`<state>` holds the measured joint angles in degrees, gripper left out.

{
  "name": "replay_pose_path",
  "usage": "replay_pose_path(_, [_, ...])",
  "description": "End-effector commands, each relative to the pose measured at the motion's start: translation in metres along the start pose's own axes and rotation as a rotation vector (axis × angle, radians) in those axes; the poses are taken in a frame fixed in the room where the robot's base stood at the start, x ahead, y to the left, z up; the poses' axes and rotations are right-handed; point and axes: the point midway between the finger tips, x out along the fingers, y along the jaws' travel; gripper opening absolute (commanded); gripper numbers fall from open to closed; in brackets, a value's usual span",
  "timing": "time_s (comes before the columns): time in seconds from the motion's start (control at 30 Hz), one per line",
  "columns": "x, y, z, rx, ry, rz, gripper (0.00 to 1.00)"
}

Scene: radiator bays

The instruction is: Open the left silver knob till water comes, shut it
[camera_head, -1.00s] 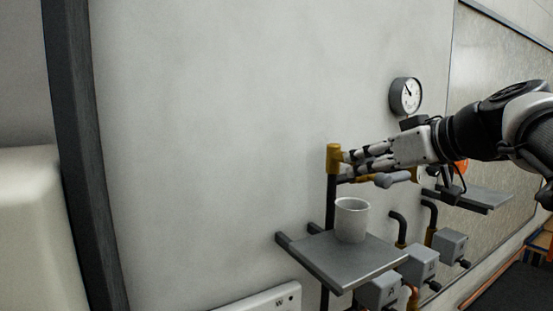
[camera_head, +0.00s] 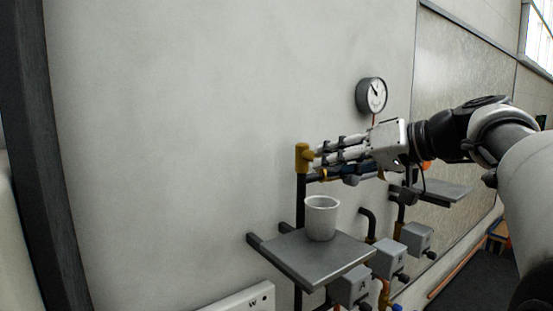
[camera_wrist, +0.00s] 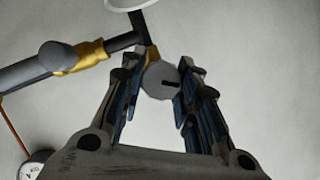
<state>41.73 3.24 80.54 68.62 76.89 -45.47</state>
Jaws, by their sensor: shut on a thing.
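My gripper (camera_head: 318,156) is at the pipe just right of the brass elbow (camera_head: 302,157) on the wall. In the wrist view its two fingers (camera_wrist: 158,76) are shut on the left silver knob (camera_wrist: 160,81), a round grey disc with a dark mark on its face. My fingers hide this knob in the head view. A second grey knob (camera_head: 352,181) shows just below my gripper, and in the wrist view (camera_wrist: 58,57) beside a brass fitting. A white cup (camera_head: 321,219) stands upright on the grey shelf (camera_head: 290,262) below the pipe. I see no water running.
A round gauge (camera_head: 371,95) hangs on the wall above my gripper. Grey boxes (camera_head: 390,258) with pipes sit right of the shelf. A second shelf (camera_head: 440,191) is farther right. A dark post (camera_head: 45,160) stands at the left; the wall between is bare.

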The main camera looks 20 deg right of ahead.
Motion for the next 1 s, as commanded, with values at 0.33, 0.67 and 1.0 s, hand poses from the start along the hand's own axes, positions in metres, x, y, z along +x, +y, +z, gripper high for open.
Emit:
replay_pose_path(0.33, [-0.0002, 0.0019, -0.0003, 0.297, 0.002, -0.123, 0.06])
replay_pose_path(0.67, [0.0003, 0.0025, 0.0001, 0.504, 0.002, -0.208, 0.06])
replay_pose_path(1.0, [0.0001, 0.0019, -0.0001, 0.594, 0.002, -0.247, 0.06])
